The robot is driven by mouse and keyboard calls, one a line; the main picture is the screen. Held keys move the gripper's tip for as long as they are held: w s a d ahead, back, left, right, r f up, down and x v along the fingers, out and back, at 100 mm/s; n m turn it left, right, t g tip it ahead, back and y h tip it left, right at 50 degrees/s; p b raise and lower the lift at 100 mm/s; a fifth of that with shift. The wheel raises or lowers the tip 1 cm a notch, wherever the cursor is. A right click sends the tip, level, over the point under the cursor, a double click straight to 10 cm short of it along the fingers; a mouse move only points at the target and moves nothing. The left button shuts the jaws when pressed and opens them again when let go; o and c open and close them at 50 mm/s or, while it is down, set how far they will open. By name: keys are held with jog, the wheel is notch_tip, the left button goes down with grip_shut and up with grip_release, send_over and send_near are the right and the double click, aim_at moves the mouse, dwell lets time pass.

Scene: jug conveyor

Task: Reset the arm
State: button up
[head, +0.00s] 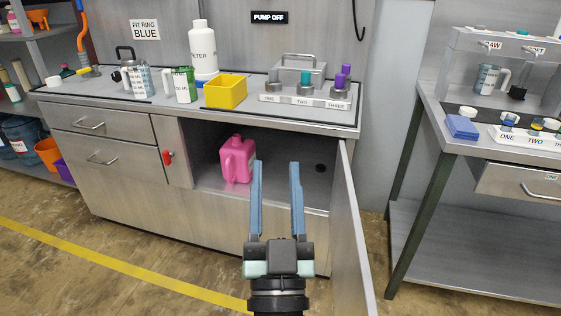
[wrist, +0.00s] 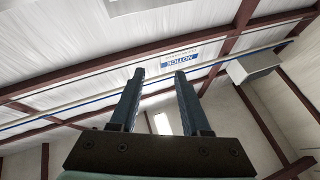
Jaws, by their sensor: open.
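My gripper (head: 276,168) is open and empty, its two blue fingers apart and pointing up in the head view. It appears in front of the open cabinet. In the wrist view the gripper (wrist: 157,75) has nothing between its fingers, and behind it are only the ceiling and upper wall. A pink jug (head: 237,160) stands inside the cabinet, left of the gripper in the picture and apart from it.
The cabinet door (head: 350,235) stands open, right of my gripper. The counter (head: 130,100) holds a yellow bin (head: 226,93), a white filter bottle (head: 203,55), measuring jugs and a ONE-TWO-THREE rack (head: 305,98). A second bench (head: 480,145) stands at right.

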jog(key=s+r+t, duration=0.1)
jog(key=s+r, duration=0.3)
jog(key=r, duration=0.5)
jog(key=s+r+n+t, duration=0.1)
jog(key=s+r, duration=0.2)
jog(key=r, duration=0.7)
jog(key=s+r+t, duration=0.1)
jog(key=s+r, duration=0.3)
jog(key=r, duration=0.5)
notch_tip(320, 180, up, 18)
jog(key=p, duration=1.8)
jog(key=shift+w+r+p, duration=0.2)
jog(key=shift+w+p, duration=0.1)
jog(key=shift+n, duration=0.3)
